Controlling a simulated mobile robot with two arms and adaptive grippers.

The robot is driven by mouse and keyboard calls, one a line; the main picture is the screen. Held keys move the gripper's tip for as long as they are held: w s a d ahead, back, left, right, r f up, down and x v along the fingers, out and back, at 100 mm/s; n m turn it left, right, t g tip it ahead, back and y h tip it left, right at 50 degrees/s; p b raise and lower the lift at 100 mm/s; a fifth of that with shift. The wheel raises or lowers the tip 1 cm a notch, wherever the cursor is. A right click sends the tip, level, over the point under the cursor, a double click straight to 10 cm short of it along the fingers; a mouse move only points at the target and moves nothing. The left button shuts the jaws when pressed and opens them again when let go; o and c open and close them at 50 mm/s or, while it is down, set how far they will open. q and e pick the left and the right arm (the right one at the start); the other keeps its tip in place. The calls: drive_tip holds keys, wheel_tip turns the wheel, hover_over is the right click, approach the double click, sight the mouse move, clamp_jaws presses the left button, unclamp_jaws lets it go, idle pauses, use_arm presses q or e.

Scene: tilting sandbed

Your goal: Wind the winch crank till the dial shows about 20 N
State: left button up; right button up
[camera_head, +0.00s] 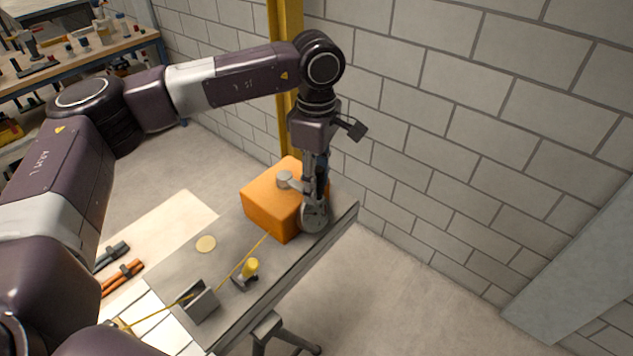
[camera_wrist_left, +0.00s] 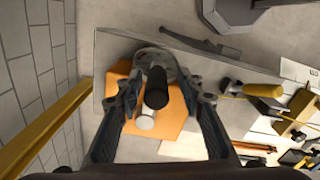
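The winch is an orange box (camera_head: 268,201) with a grey crank disc (camera_head: 314,217) on its near side. A dark handle (camera_wrist_left: 156,92) sticks up from the disc toward the wrist camera. My left gripper (camera_head: 316,178) points down over the crank. In the left wrist view my left gripper (camera_wrist_left: 160,86) has its fingers apart, one on each side of the handle, with visible gaps. A light grey cylinder (camera_head: 285,179) stands on the orange box. I cannot make out a readable dial. My right gripper is not in view.
A yellow column (camera_head: 288,60) and block wall stand close behind.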

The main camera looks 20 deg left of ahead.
use_arm(q)
wheel_tip(320, 180, up, 12)
drive_tip(key=shift+f, duration=0.1)
idle(0.6)
